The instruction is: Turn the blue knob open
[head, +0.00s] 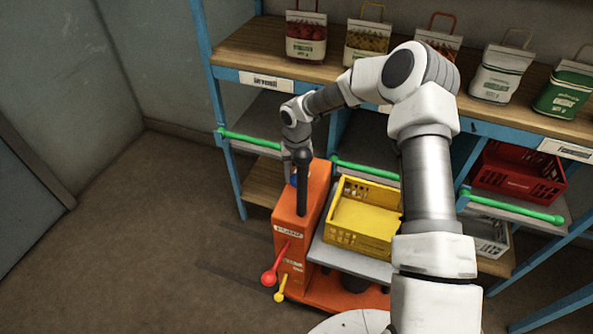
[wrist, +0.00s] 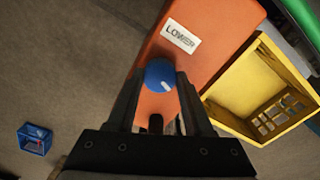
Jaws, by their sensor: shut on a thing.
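The blue knob (wrist: 160,76) sits on the top of an orange cart column (wrist: 213,25), beside a white label reading "LOWER" (wrist: 178,37). A pale mark shows on the knob's lower right. My gripper (wrist: 161,80) is shut on the knob, with one dark finger on each side of it in the wrist view. In the head view my gripper (head: 299,172) reaches down to the top of the orange column (head: 317,190). Only a sliver of the blue knob (head: 293,179) shows there, as my gripper covers most of it.
A yellow crate (head: 345,238) stands on the cart's grey platform (head: 345,262). Red (head: 268,278) and yellow levers (head: 280,296) stick out from the column's front. A blue shelf with bags, green rails (head: 250,139) and a red crate (head: 520,185) stands behind.

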